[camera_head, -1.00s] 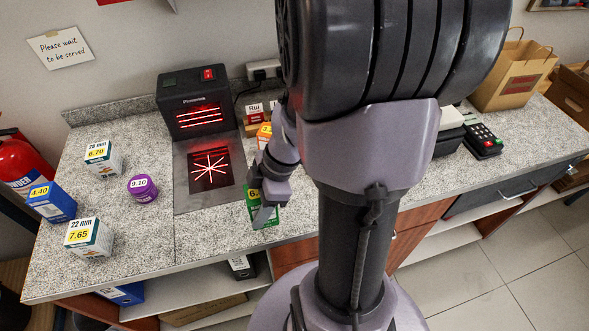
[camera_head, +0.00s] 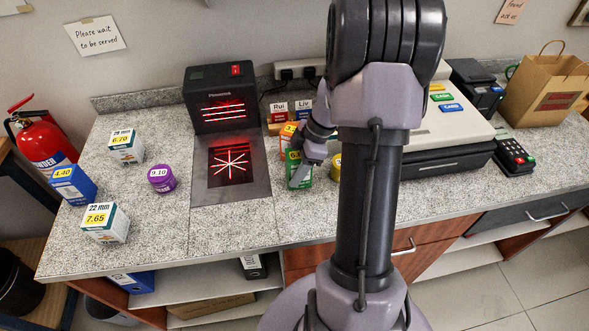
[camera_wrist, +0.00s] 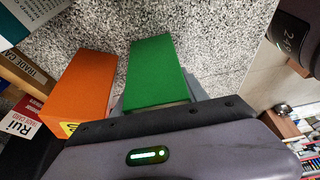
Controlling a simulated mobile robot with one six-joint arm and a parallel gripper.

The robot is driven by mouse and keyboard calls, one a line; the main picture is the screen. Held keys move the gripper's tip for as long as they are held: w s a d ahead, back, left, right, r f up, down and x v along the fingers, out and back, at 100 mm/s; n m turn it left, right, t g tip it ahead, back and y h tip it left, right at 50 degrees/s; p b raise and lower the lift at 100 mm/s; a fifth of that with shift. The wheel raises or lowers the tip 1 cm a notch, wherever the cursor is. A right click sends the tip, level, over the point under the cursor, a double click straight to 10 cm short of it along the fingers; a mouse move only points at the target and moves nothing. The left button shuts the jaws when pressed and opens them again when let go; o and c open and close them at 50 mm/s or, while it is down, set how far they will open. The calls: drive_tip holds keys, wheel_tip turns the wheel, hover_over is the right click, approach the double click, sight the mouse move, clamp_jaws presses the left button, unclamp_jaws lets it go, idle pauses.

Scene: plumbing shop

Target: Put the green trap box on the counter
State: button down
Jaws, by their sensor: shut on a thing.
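The green trap box (camera_head: 293,166) is in my gripper (camera_head: 304,172), over the stone-patterned counter (camera_head: 255,222) to the right of the scanner. My gripper is shut on the box and covers part of it. In the wrist view the box's green face (camera_wrist: 158,70) shows beyond the gripper body, against the speckled counter (camera_wrist: 215,40). I cannot tell whether its underside touches the counter. An orange box (camera_head: 287,133) stands close behind it; in the wrist view the orange box (camera_wrist: 85,85) is to its left with a narrow gap.
The scanner (camera_head: 215,90) and its plate (camera_head: 245,190) are to the left. Several priced boxes and a purple tub (camera_head: 162,180) are farther left. A yellow item (camera_head: 335,167) is beside my arm. The cash register (camera_head: 445,155) is right. The counter's front strip is clear.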

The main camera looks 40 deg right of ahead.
drive_tip(key=shift+f, duration=0.15)
drive_tip(key=c, duration=0.9)
unclamp_jaws()
